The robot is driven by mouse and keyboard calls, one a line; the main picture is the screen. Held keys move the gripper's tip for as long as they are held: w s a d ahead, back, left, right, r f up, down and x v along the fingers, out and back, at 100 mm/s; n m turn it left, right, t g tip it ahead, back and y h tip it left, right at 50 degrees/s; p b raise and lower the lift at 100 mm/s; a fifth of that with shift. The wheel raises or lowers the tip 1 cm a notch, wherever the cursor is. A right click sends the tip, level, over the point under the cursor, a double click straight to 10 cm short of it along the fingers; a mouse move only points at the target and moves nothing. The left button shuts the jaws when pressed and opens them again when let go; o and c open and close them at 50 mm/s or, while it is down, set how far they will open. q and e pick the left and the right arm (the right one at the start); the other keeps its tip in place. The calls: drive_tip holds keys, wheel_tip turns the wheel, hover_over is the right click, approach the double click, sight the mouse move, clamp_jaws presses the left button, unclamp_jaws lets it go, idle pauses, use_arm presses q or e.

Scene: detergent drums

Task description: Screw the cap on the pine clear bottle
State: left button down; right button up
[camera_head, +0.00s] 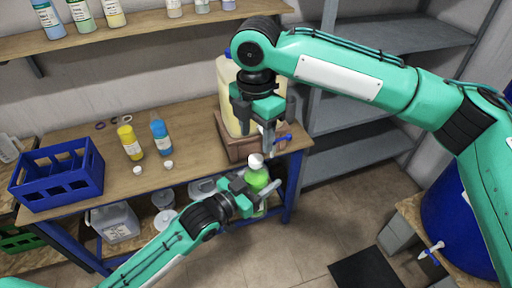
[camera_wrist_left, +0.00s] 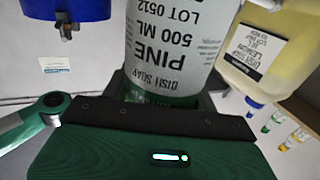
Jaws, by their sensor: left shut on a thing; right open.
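The pine bottle (camera_head: 257,180) is green with a white top, in front of the table's right end in the head view. Whether the white top is a seated cap is too small to tell. My left gripper (camera_head: 251,190) is shut around the bottle's body and holds it off the table. In the left wrist view the bottle (camera_wrist_left: 175,50) shows a label reading PINE, 500 ML, upside down. My right gripper (camera_head: 257,130) is open, pointing down above the bottle, in front of the pale yellow drum. I see nothing between its fingers.
The yellow drum (camera_head: 228,75) sits on a wooden stand (camera_head: 243,150), with a blue tap (camera_head: 283,139) close to my right gripper. A yellow bottle (camera_head: 130,142), a blue bottle (camera_head: 161,138), two white caps (camera_head: 137,171) and a blue crate (camera_head: 58,178) are on the table.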

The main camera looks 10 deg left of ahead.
wheel_tip(320, 180, up, 5)
drive_tip(key=shift+r, duration=0.2)
drive_tip(key=shift+w+f, duration=0.1)
idle(0.5)
